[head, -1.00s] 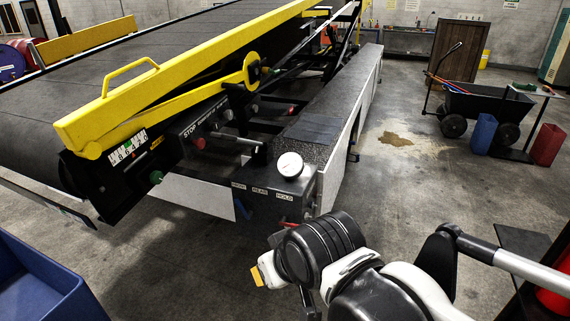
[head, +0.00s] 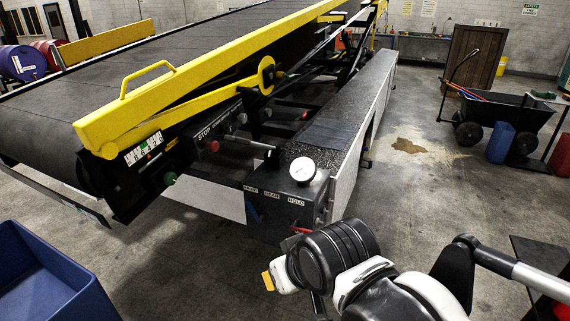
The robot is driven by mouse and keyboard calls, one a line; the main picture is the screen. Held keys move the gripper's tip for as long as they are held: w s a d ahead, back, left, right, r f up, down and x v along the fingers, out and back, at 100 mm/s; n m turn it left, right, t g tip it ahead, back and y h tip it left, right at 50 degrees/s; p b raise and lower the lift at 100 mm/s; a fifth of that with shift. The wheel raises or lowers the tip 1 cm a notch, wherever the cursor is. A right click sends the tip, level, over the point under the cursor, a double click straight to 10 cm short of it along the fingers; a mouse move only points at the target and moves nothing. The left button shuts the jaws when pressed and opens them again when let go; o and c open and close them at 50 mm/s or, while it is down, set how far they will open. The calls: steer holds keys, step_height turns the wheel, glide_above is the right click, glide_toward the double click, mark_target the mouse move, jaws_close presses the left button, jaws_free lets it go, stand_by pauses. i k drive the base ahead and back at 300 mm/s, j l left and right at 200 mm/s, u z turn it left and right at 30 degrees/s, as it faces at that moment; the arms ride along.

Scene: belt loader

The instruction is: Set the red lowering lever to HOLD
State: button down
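The valve box (head: 281,212) is a dark block at the loader's near corner, with three labels along its top front edge; the right one reads HOLD. A small red piece, apparently the red lever (head: 301,230), shows below the HOLD label, largely hidden behind my wrist. A blue lever (head: 254,214) hangs lower left on the same face. My gripper (head: 277,277) is by the box's near side, close to the red piece in the picture.
A white round gauge (head: 302,170) stands on the box. The yellow boom rail (head: 190,90) and belt run up to the back. A blue bin (head: 45,275) is at lower left. A black cart (head: 495,110) stands at right. Open floor with a brown stain (head: 408,146) lies between.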

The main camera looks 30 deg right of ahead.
mark_target(293, 227)
steer(key=z, duration=0.75)
